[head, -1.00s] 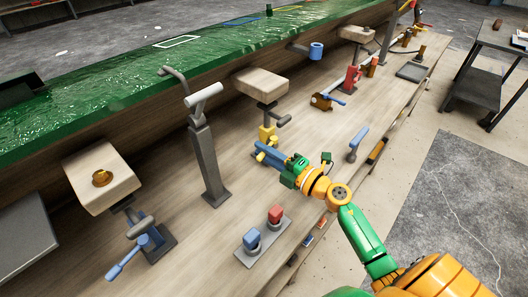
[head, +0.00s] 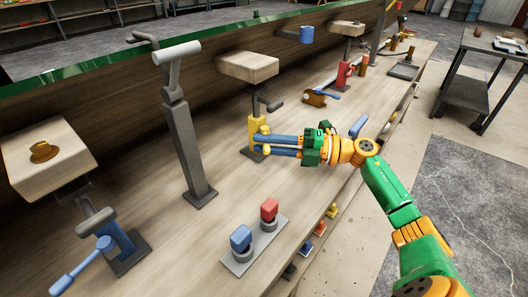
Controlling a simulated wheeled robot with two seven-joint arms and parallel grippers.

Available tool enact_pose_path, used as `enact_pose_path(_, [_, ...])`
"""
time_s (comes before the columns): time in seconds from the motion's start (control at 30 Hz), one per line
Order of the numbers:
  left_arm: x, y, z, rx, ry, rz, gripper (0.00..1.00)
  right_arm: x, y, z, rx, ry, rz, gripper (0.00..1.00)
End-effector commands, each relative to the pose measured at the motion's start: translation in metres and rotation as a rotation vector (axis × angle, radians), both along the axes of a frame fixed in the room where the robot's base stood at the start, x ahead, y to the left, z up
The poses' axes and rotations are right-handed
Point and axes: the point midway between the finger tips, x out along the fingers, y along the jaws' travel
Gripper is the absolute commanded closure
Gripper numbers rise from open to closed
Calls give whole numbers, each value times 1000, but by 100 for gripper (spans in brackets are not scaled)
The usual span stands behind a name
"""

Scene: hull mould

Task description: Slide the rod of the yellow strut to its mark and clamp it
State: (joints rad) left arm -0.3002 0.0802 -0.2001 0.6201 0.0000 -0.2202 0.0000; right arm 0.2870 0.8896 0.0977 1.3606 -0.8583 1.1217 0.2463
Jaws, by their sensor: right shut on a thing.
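The yellow strut (head: 254,128) stands upright on the bench, with a dark foot, a grey rod and a side handle (head: 270,104). A pale wooden pad (head: 247,66) sits at its top, close to the hull's side. My right gripper (head: 267,146) reaches in from the right at the strut's lower part. Its long blue-grey fingers are shut on a yellow part of the strut, with small yellow ends showing by the fingertips. The exact grip is partly hidden by the fingers. I cannot make out the mark on the rod. My left gripper is out of view.
A grey post (head: 188,140) with a T-shaped top stands left of the strut. A blue strut (head: 118,242) with a wooden pad is at lower left. A grey plate (head: 253,246) holds a blue and a red block in front. A red strut (head: 343,75) stands farther back.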

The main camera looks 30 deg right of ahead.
Motion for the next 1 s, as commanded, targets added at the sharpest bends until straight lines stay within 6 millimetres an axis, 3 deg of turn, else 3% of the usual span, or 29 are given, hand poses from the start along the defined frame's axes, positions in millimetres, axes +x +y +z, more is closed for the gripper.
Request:
enact_pose_path(0.47, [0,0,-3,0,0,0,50,0,-1,3,2,-3,11,100])
enact_pose_path(0.5, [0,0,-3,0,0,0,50,0,-1,3,2,-3,11,69])
enact_pose_path(0.57, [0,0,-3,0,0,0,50,0,-1,2,2,-3,11,53])
enact_pose_path(0.6, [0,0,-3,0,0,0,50,0,-1,2,2,-3,12,50])
enact_pose_path(0.87, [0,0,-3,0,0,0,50,0,-1,1,1,-1,13,50])
enact_pose_path(1.0, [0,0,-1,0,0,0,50,0,-1,14,-1,-3,12,50])
